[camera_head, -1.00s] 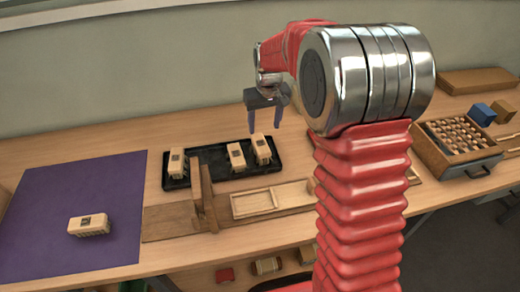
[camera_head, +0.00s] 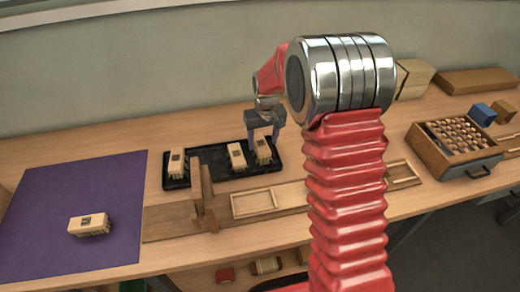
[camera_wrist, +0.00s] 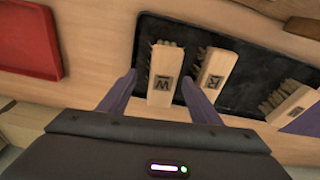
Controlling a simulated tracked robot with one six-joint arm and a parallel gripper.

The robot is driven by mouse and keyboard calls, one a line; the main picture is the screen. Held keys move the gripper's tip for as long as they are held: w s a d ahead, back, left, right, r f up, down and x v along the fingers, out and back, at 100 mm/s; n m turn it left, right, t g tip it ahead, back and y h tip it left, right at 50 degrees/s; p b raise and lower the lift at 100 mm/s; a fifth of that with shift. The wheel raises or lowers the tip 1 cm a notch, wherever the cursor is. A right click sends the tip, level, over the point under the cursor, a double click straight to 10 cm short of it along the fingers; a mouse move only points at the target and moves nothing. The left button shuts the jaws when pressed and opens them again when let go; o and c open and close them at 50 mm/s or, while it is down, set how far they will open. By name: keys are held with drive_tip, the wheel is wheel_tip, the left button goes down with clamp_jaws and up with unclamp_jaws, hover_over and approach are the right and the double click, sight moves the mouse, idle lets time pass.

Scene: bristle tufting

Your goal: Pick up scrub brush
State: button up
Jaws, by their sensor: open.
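Several pale wooden scrub brushes show. Three stand in the black tray (camera_head: 208,156): one at its left (camera_head: 177,163), one right of its middle (camera_head: 236,157) and one at its right end (camera_head: 263,151). Another lies on the purple mat (camera_head: 90,224). My gripper (camera_head: 264,140) is open, its purple fingers low at the right-end brush. In the wrist view, a brush marked W (camera_wrist: 163,82) lies between my open fingers (camera_wrist: 160,92). A brush marked R (camera_wrist: 214,75) is just right of it, beside my right finger. Finger contact with the W brush cannot be told.
A wooden upright (camera_head: 203,197) stands on a long board in front of the tray. A box of pegs (camera_head: 440,150) and a blue block (camera_head: 481,114) are at the right. A red flat item (camera_wrist: 25,40) shows in the wrist view. The purple mat (camera_head: 60,190) is mostly bare.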

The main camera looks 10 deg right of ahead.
sight(261, 144)
drive_tip(key=shift+w+a+f, duration=0.1)
drive_tip(key=shift+w+f, duration=0.05)
drive_tip(key=shift+f, duration=0.7)
drive_tip(key=shift+w+a+f, duration=0.1)
drive_tip(key=shift+w+f, duration=0.05)
drive_tip(key=shift+f, duration=0.7)
drive_tip(key=shift+w+a+f, duration=0.1)
drive_tip(key=shift+w+f, duration=0.05)
drive_tip(key=shift+f, duration=0.7)
drive_tip(key=c, duration=1.2)
